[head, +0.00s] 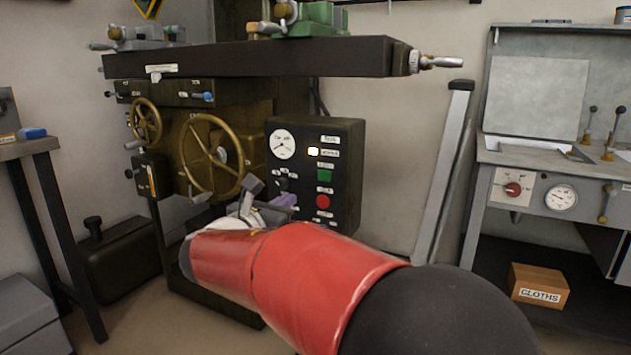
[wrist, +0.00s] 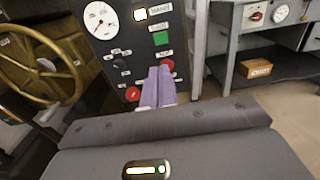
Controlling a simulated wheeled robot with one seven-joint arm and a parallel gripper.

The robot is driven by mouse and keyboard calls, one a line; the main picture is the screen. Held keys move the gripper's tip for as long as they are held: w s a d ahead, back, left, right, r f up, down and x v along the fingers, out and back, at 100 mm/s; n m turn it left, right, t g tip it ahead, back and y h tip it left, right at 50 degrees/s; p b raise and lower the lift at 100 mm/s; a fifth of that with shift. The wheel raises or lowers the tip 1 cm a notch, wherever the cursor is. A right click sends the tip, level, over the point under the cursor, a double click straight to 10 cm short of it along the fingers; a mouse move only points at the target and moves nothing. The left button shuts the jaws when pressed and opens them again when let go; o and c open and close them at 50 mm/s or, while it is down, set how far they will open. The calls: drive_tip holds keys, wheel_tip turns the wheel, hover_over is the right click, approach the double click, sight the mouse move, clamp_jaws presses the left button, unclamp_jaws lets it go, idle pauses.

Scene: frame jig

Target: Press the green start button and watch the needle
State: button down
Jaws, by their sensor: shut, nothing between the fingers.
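A white dial (head: 283,144) with a dark needle is at the box's upper left, and in the wrist view (wrist: 101,20). A lit pale yellow lamp (head: 313,151) is right of the dial. My gripper (wrist: 160,72) is shut and empty, its purple fingertips apart from the green button and below it in the wrist view. The fingertips partly cover the upper red button (wrist: 167,65) there.
Brass handwheels (head: 211,155) stand left of the box on the machine. A heavy dark beam (head: 250,58) runs above it. A grey bench (head: 560,180) with another dial and a cardboard box of cloths (head: 539,287) is at the right.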

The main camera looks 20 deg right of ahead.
sight(323, 177)
drive_tip(key=shift+d, duration=0.1)
drive_tip(key=x, duration=1.3)
drive_tip(key=shift+w+d, duration=0.25)
drive_tip(key=shift+d, duration=0.05)
